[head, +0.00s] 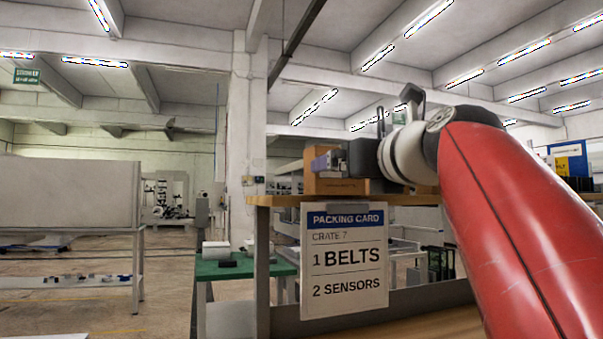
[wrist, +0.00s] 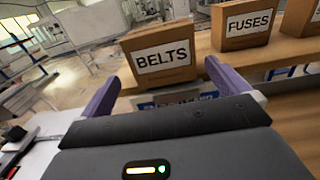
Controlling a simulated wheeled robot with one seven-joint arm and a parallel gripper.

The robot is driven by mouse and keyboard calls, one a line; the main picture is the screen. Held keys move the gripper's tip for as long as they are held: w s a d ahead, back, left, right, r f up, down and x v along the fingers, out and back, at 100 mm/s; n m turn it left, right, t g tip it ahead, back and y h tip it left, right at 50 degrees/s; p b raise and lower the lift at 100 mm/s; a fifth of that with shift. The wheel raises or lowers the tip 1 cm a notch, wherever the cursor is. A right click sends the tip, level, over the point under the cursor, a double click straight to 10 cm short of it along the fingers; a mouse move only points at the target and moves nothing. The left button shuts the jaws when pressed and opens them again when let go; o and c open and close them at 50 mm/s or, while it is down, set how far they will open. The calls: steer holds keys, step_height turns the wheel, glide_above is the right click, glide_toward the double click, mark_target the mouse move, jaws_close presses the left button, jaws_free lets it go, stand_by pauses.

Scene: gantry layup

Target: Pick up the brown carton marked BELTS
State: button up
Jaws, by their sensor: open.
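The brown carton marked BELTS (wrist: 158,43) stands upright on a wooden shelf, with its white label facing my gripper in the wrist view. In the head view a brown carton (head: 335,185) shows at the left end of the shelf, partly hidden behind my gripper. My gripper (wrist: 160,80) is open, with one purple finger towards each side of the BELTS carton's lower front. Nothing is between the fingers but the view of the carton and shelf edge. I cannot tell whether the fingertips reach past the carton's front face.
A carton marked FUSES (wrist: 250,24) stands to the right on the same shelf (wrist: 212,72), with another carton (wrist: 302,17) beyond it. A packing card (head: 343,260) hangs below the shelf edge. A green-topped table (head: 240,267) stands at the left behind.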

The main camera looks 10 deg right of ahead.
mark_target(340, 195)
steer(key=w, duration=0.4)
steer(key=w+p, duration=0.1)
steer(key=w, duration=0.1)
steer(key=shift+a+f, duration=0.15)
steer(key=shift+a, duration=0.25)
steer(key=c, duration=0.9)
steer(key=shift+s, duration=0.1)
steer(key=r, duration=0.3)
steer(key=r+p, duration=0.1)
steer(key=r, duration=0.2)
steer(key=r+p, duration=0.1)
steer(key=r, duration=0.2)
steer(key=shift+a+r, duration=0.1)
steer(key=shift+a, duration=0.15)
steer(key=shift+d+r, duration=0.2)
steer(key=shift+r, duration=0.2)
